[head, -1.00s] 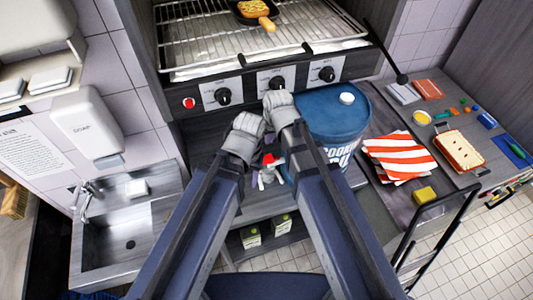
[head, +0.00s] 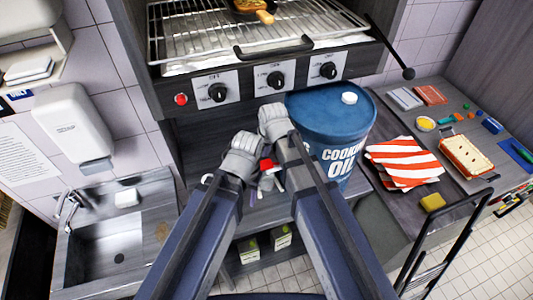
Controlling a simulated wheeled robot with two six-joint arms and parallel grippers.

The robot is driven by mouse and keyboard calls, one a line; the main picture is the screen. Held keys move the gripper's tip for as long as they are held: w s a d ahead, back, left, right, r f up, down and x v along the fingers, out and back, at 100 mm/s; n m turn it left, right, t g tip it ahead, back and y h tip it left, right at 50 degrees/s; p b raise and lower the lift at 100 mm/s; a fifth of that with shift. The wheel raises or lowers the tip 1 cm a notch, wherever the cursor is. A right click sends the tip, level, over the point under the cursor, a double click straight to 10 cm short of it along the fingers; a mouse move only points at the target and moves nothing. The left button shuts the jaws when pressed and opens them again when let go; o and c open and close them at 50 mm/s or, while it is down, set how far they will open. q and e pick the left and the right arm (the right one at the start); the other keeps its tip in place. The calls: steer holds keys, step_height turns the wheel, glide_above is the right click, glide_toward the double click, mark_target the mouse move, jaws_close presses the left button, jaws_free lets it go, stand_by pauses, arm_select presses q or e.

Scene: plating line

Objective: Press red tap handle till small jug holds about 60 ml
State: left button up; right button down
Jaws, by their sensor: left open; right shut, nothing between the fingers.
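The red tap handle (head: 267,165) shows as a small red piece between my two forearms, beside the blue cooking oil drum (head: 340,125). My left gripper (head: 243,150) is just left of and above the handle in the picture, open. My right gripper (head: 272,115) is higher, by the drum's left side, shut and empty. Whether either touches the handle cannot be told. Small pale shapes show below the handle. I cannot make out the small jug or its level there, as my arms cover much of that spot.
An oven with a wire rack (head: 225,30) and knobs is above. A sink (head: 115,245) is at lower left. On the right, the counter holds a striped cloth (head: 403,160), a yellow sponge (head: 432,202) and a bread tray (head: 466,157). Green-and-white cartons (head: 249,250) stand on a low shelf.

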mark_target(262, 165)
steer(key=b+x, duration=0.1)
steer(key=x, duration=0.1)
steer(key=b+x, duration=0.1)
steer(key=b, duration=0.1)
steer(key=s+b+x, duration=0.1)
steer(key=x, duration=0.1)
steer(key=shift+w+d+f+b, duration=0.1)
steer(key=shift+f+b, duration=0.2)
steer(key=shift+f, duration=0.15)
steer(key=shift+a+f+b, duration=0.45)
steer(key=shift+f+b, duration=0.2)
steer(key=shift+r, duration=0.15)
stand_by(2.7)
steer(key=shift+r+p, duration=0.75)
steer(key=shift+p, duration=0.15)
steer(key=shift+r, duration=0.1)
